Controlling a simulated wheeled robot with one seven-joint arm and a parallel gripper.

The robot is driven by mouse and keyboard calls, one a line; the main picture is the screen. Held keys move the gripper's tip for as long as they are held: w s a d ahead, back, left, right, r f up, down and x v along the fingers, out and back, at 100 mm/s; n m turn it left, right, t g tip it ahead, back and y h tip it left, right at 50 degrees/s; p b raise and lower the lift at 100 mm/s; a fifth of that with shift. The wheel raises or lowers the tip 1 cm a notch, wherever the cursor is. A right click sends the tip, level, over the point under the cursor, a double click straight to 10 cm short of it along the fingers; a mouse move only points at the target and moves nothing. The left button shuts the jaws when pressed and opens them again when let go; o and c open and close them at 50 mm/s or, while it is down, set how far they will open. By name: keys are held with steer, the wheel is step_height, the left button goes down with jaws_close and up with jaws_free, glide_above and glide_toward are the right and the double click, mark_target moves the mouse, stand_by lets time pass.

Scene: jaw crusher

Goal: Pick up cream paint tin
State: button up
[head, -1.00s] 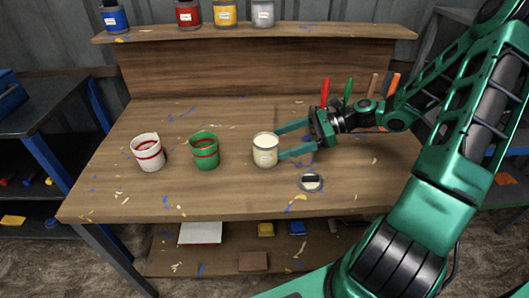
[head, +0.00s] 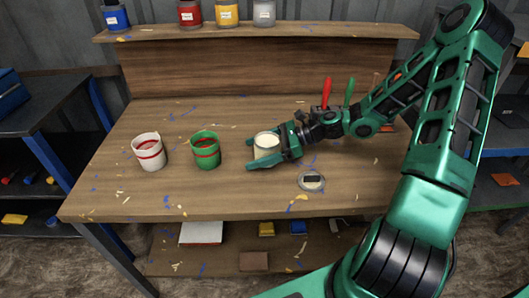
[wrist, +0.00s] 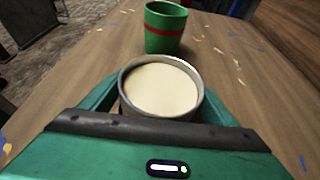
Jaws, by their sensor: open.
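The cream paint tin (head: 266,146) stands upright on the workbench, open at the top with pale cream paint inside. My gripper (head: 250,155) is open and reaches in from the right, with one finger on the near side of the tin and the other on its far side. In the wrist view the tin (wrist: 162,90) sits directly in front of the palm between the green fingers. The tin's lower part is hidden by the near finger and the palm. I cannot tell whether the fingers touch it.
A green tin (head: 205,150) and a white tin with a red band (head: 149,152) stand to the left. A round lid (head: 311,181) lies in front of the gripper. Several labelled tins line the back shelf (head: 330,30). Red (head: 327,92) and green (head: 349,90) handles stand behind my arm.

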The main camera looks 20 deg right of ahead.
steer(key=c, duration=1.6)
steer(key=shift+o, duration=0.2)
